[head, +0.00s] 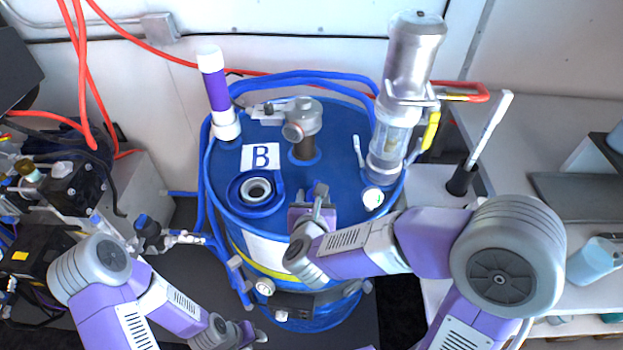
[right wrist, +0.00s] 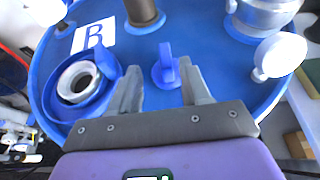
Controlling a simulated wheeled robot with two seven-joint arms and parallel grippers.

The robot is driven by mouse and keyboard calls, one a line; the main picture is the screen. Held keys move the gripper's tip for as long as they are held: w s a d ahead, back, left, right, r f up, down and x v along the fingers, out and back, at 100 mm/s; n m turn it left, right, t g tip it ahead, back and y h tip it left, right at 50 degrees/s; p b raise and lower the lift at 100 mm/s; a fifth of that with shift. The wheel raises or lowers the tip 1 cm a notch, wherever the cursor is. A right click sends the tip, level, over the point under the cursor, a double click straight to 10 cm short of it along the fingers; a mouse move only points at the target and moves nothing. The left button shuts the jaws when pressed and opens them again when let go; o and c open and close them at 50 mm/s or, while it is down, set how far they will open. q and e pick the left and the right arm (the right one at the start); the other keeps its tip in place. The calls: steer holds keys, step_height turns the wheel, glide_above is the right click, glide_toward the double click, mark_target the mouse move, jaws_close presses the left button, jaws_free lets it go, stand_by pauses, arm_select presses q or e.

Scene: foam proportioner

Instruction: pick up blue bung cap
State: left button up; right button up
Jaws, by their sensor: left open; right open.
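The blue bung cap (right wrist: 167,68) sits on the blue drum lid, with its upright tab standing up. In the head view the cap (head: 320,188) shows just beyond my right gripper. My right gripper (right wrist: 161,82) is open, its two fingers on either side of the cap's near part, with gaps visible and nothing held. Its fingers are hard to make out in the head view, in front of the wrist. My left gripper (head: 259,335) is open and empty, low in front of the drum, away from the cap.
The blue drum (head: 340,190) carries an open ringed port (head: 257,190), a "B" label (head: 261,157), a grey fitting (head: 303,125), a purple-banded tube (head: 215,90) and a tall clear-and-metal cylinder (head: 408,90). A gauge (head: 373,198) stands at its right rim.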

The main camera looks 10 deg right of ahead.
steer(key=shift+x, duration=0.95)
steer(key=x, duration=0.5)
steer(key=shift+w+d+r, duration=0.15)
steer(key=shift+w+d, duration=0.1)
steer(key=shift+d, duration=0.25)
steer(key=shift+c, duration=0.3)
jaws_close()
